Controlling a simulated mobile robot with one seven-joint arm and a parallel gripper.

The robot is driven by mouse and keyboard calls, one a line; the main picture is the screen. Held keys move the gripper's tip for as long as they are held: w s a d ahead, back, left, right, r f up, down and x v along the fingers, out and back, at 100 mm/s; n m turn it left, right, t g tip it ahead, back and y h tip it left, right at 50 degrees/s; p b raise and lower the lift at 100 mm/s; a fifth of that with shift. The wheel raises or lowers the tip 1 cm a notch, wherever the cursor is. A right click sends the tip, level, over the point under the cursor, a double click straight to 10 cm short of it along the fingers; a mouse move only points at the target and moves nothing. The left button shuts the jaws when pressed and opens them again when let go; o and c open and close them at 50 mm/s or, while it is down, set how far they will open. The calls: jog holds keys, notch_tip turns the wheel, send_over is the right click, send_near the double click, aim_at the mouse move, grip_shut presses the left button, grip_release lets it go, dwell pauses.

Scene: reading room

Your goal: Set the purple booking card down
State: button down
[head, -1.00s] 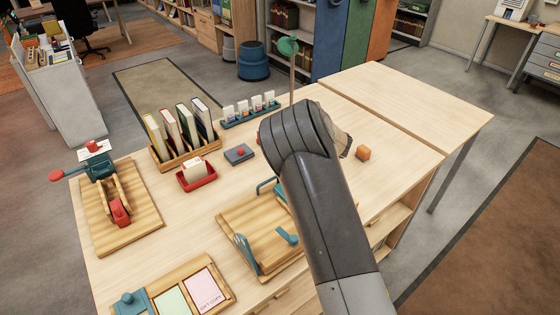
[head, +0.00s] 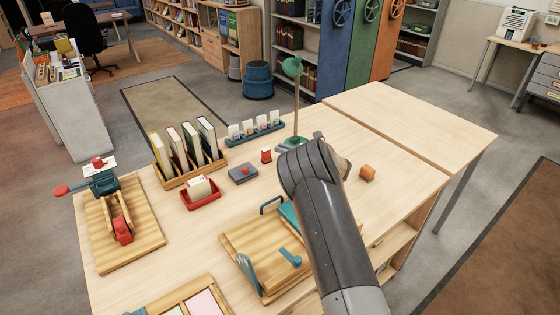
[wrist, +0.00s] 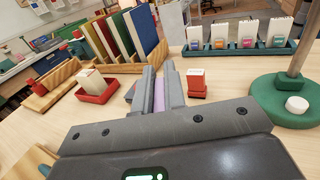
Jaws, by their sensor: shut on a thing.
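The purple booking card (wrist: 159,94) shows as a narrow purple strip between the two grey fingers of my gripper (wrist: 164,84) in the wrist view. The gripper is shut on it. Most of the card is hidden by the fingers, and I cannot tell whether it touches the table. In the head view my arm hides the card and most of the gripper, which is over the table (head: 365,135) near the green lamp.
A red-and-white stamp (wrist: 196,83) stands just right of the fingers. The green lamp base (wrist: 285,100) is further right. A teal rack of cards (head: 255,131), a book rack (head: 190,170), a red tray (head: 200,198) and a grey stamp pad (head: 243,174) are nearby.

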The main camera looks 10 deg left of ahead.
jog(key=shift+w+a+f, duration=0.15)
jog(key=shift+a+f, duration=0.3)
jog(key=shift+a, duration=0.25)
jog(key=shift+f, duration=1.9)
jog(key=shift+f, duration=0.15)
jog(key=c, duration=1.5)
grip_release()
